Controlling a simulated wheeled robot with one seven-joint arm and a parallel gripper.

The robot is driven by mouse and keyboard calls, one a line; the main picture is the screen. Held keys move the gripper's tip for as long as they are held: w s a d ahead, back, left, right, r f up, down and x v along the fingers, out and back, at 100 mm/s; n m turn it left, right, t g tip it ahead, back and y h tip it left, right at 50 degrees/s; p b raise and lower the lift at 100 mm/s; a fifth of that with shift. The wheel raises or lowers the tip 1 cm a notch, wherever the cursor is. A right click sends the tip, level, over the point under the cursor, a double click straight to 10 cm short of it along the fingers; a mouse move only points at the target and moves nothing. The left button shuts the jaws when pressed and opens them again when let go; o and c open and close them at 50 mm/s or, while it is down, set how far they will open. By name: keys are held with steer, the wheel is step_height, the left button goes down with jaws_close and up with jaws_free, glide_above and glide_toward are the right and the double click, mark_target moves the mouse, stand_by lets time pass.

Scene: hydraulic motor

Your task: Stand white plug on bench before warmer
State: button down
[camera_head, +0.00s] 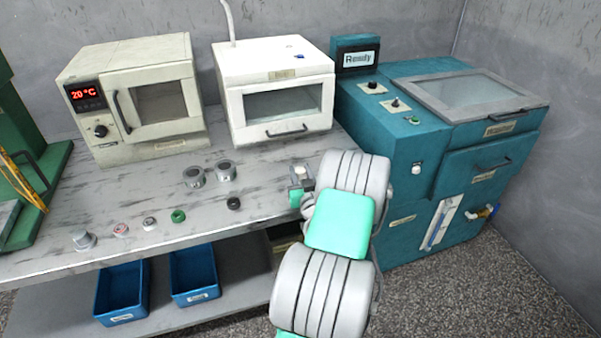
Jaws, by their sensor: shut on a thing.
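My gripper (300,182) is over the right end of the bench, in front of the white cabinet's right corner. It is shut on a small pale piece that looks like the white plug (300,171); only its top shows between the fingers. Whether it touches the bench (130,190) is hard to tell. The cream oven (88,122) with a red 20 °C display stands at the back left. The white cabinet (279,112) with a window stands right of it. No label I can read says which is the warmer. Both doors are closed.
Two metal cylinders (225,170) stand before the appliances. Along the front lie a grey metal part (84,240), several small rings, a green ring (178,215) and a black ring (233,203). A teal machine (390,140) stands right. Blue bins (122,290) sit below.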

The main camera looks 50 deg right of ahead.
steer(key=c, duration=1)
jaws_free()
